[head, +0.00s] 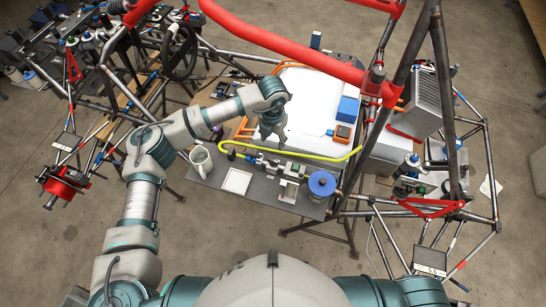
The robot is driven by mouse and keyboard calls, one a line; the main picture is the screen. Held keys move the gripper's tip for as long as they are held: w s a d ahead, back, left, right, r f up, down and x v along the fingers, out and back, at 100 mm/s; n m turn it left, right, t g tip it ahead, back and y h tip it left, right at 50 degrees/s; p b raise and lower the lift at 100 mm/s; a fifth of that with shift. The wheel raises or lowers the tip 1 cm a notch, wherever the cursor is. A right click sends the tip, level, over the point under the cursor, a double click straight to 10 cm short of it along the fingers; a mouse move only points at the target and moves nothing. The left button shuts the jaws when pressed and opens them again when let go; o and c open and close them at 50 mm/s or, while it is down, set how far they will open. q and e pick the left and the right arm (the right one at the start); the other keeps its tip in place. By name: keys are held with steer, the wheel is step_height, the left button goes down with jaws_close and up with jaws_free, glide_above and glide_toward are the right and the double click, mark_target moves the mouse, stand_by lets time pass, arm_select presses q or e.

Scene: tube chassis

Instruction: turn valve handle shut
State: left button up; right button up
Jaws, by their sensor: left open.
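My left arm reaches in from the left, and its gripper (270,136) points down over the near-left part of the white panel. It is open and I see nothing between its fingers. Just below it in the picture, a row of small metal fittings (290,171) lies along the grey table, near a yellow-green hose (310,158). The valve seems to be among these fittings. Its handle is too small to make out, so I cannot tell how it is turned. The gripper looks apart from the fittings. My right gripper is out of the picture.
A blue-topped round container (321,183), a white square tray (237,181) and a light mug (201,160) stand on the grey table (262,198). A blue box (348,109) sits on the white panel. Red and dark chassis tubes (290,45) cross above and right.

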mark_target(273, 160)
arm_select(q)
step_height(273, 160, down, 13)
steer(key=shift+d+r+p, duration=0.1)
steer(key=shift+r+p, duration=0.05)
steer(key=shift+p, duration=0.95)
steer(key=c, duration=0.9)
